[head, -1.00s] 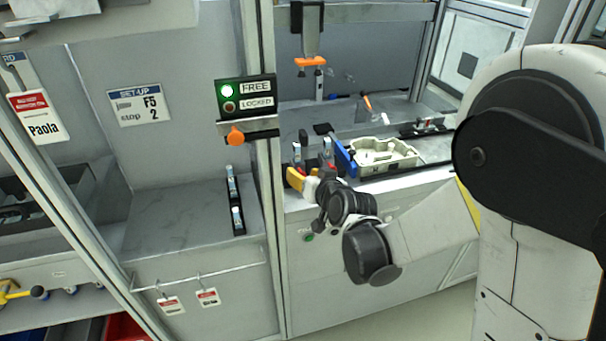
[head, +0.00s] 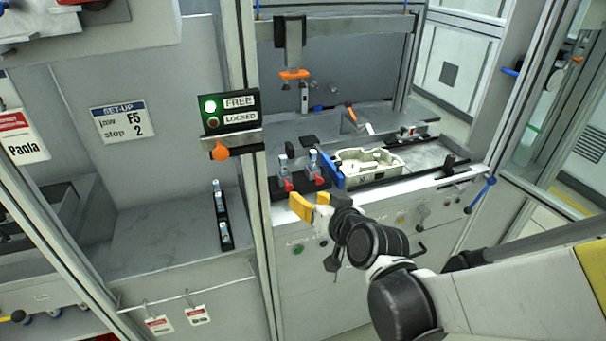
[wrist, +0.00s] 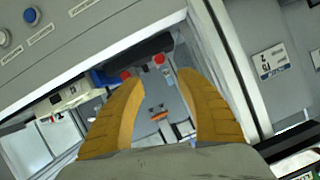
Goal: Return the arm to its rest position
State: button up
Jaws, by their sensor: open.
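My gripper (head: 311,205) has yellow fingers and sits in front of the machine's worktop edge, just below a black fixture with red parts (head: 300,180). In the wrist view my gripper (wrist: 160,95) shows two yellow fingers spread apart with nothing between them. The red parts (wrist: 159,59) show beyond the fingertips, apart from them. My arm reaches in from the lower right of the head view.
A beige casting (head: 367,165) lies on the worktop beside a blue block (head: 330,168). A grey frame post (head: 258,150) stands left of my gripper. The sign (head: 228,112) has its green FREE lamp lit. A side shelf holds a black rack (head: 222,215).

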jog(key=s+d+g+h, duration=0.2)
jog(key=s+d, duration=0.5)
jog(key=s, duration=0.2)
jog(key=s+d+m+g+h, duration=0.1)
jog(key=s+d+g+h, duration=0.2)
jog(key=s+d, duration=0.4)
jog(key=s, duration=0.3)
jog(key=shift+s+d+r+g, duration=0.15)
jog(key=shift+d+r+g, duration=0.1)
jog(key=shift+d+g, duration=0.1)
